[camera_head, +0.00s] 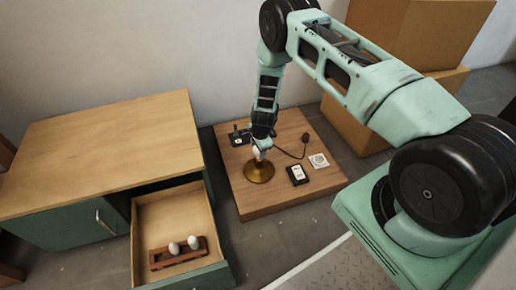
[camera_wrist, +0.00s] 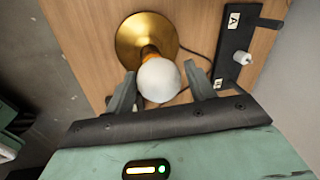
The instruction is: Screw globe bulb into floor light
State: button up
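The floor light has a round brass base (camera_head: 258,174), which also shows in the wrist view (camera_wrist: 128,42). A white globe bulb (camera_wrist: 159,80) stands at the light's orange-brass socket (camera_wrist: 149,52); I cannot tell how deep it sits. It shows small in the head view (camera_head: 256,153). My gripper (camera_wrist: 158,68) is around the bulb, one finger on each side, with narrow gaps visible between fingers and glass. In the head view my gripper (camera_head: 260,145) is above the light, pointing down.
A wooden platform (camera_head: 242,203) carries the light, a black A/B panel (camera_wrist: 232,45) with a small white piece, a black device (camera_head: 297,175), a white square (camera_head: 318,160) and a corded plug (camera_head: 305,138). Left, an open drawer (camera_head: 150,215) holds a rack (camera_head: 160,259) with two white bulbs (camera_head: 193,242).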

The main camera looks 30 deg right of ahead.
jog(key=shift+o, duration=1.2)
jog(key=s+r+p, duration=0.3)
jog(key=r+p, duration=0.3)
jog(key=r, duration=1.1)
jog(key=shift+s+a+r, duration=0.1)
